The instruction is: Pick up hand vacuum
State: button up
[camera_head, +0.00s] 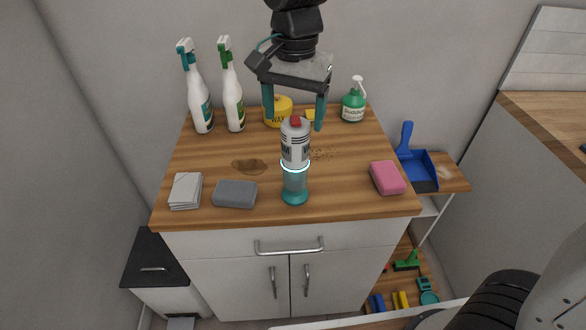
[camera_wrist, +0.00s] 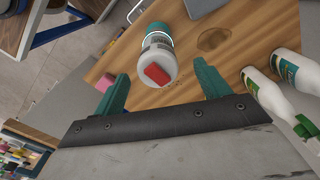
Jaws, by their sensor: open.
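The hand vacuum (camera_head: 295,150) stands upright near the front middle of the wooden counter top. It has a grey-white body with a red top, a glowing ring and a teal base. In the wrist view the hand vacuum (camera_wrist: 158,55) shows from above, beyond the fingertips and roughly between their lines. My gripper (camera_head: 295,122) is open, with teal fingers apart, above the counter and behind the vacuum in the head view. It also shows in the wrist view (camera_wrist: 160,85), with nothing between the fingers.
Two spray bottles (camera_head: 201,105) stand at back left, a yellow wax tin (camera_head: 279,112) and a green bottle (camera_head: 353,106) at the back. A grey sponge (camera_head: 235,194), white cloths (camera_head: 186,190) and a pink sponge (camera_head: 388,178) lie in front. A brown stain (camera_head: 249,166) and crumbs mark the top.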

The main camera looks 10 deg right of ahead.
aim_at(295, 139)
notch_tip(295, 139, down, 7)
jog(key=shift+d+r, duration=0.15)
jog(key=shift+r, duration=0.1)
jog(key=c, duration=1)
